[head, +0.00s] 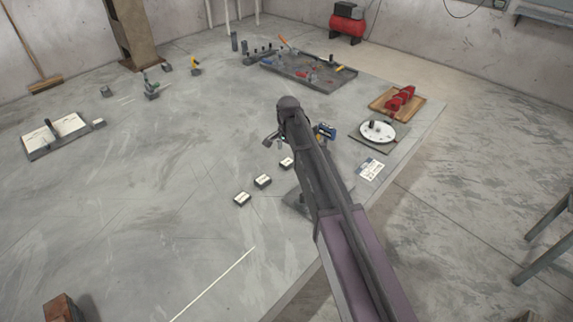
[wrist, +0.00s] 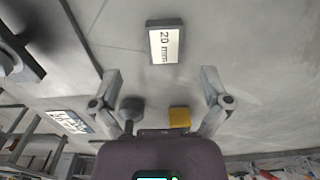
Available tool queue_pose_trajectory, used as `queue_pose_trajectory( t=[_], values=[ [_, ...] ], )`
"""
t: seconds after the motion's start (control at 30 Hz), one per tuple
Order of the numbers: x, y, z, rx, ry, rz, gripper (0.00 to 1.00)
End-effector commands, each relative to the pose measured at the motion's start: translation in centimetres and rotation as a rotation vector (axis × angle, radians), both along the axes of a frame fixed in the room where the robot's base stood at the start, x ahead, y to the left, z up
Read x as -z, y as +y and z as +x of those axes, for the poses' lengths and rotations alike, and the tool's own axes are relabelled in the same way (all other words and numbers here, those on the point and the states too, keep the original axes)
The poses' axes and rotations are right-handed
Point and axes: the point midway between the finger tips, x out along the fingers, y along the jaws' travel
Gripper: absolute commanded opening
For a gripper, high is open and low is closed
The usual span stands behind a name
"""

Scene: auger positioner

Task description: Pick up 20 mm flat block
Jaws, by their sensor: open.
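The 20 mm flat block (wrist: 165,43) is dark-edged with a white top labelled "20 mm". It lies on the grey surface near the top of the wrist view, beyond my fingertips and apart from them. My gripper (wrist: 160,76) is open, with its fingers spread wide and no block between the tips.
A round white dial plate (head: 378,131), a printed card (head: 370,170) and a red vise-like part (head: 400,98) lie right of my arm. A dark tool tray (head: 309,74) is at the back. A yellow piece (wrist: 180,117) shows between my finger bases. The surface left of the blocks is clear.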

Motion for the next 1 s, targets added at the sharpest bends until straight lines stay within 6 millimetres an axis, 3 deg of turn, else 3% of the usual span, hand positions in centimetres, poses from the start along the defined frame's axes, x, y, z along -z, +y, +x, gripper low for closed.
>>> queue_pose_trajectory(
  t=[0.6, 1.0],
  values=[
    [4.4, 0.3, 0.6, -0.001, 0.0, 0.0, 0.97],
    [5.0, 0.3, 0.6, -0.001, 0.0, 0.0, 0.97]
  ],
)
